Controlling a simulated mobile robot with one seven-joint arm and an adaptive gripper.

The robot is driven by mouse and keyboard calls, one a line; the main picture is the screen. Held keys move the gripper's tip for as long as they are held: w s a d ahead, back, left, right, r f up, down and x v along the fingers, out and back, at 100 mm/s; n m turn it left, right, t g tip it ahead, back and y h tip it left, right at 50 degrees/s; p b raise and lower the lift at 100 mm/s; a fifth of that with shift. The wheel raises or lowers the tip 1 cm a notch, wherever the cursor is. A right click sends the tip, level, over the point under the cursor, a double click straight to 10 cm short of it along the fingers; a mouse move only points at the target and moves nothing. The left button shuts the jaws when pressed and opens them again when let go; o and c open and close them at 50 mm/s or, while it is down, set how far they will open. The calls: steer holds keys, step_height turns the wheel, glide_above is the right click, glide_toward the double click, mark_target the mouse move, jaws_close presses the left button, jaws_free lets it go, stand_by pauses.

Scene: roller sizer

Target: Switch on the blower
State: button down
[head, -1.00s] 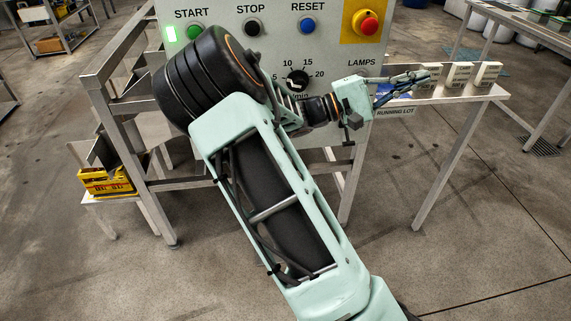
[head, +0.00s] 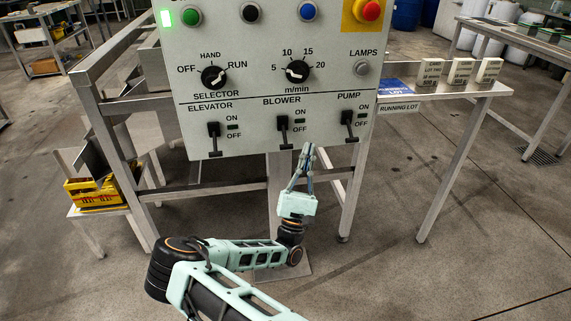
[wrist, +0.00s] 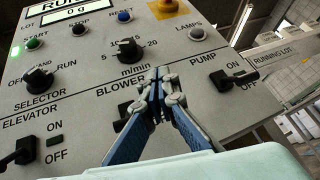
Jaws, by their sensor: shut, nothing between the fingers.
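The blower switch (head: 283,131) is a black toggle on the lower part of the grey control panel (head: 262,95), between the elevator and pump switches. Its lever hangs down, at the OFF mark. In the wrist view only part of the blower switch (wrist: 121,124) shows, because my fingers cover much of it. My gripper (head: 307,149) is shut and empty, pointing up, just below and right of the blower lever in the head view. In the wrist view my gripper (wrist: 160,74) shows its fingertips together in front of the panel. Whether it touches the panel cannot be told.
The elevator switch (head: 213,138) is on the left and the pump switch (head: 349,126) on the right, both levers down. Above are the selector knob (head: 213,76) and speed knob (head: 298,71). A side shelf (head: 455,93) holds small labelled blocks.

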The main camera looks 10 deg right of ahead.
mark_target(285, 137)
steer(key=s+a+f+n+t+y+b, duration=0.1)
steer(key=a+f+n+y, duration=0.4)
steer(key=f+n+y, duration=0.5)
steer(key=f+t+y+b, duration=0.1)
steer(key=t+y, duration=0.1)
steer(key=y, duration=0.2)
steer(key=shift+a+f+n+y, duration=0.2)
steer(key=shift+f+n+y, duration=0.1)
steer(key=shift+y, duration=0.1)
steer(key=shift+r, duration=0.15)
steer(key=b+x, duration=0.2)
steer(key=x, duration=0.8)
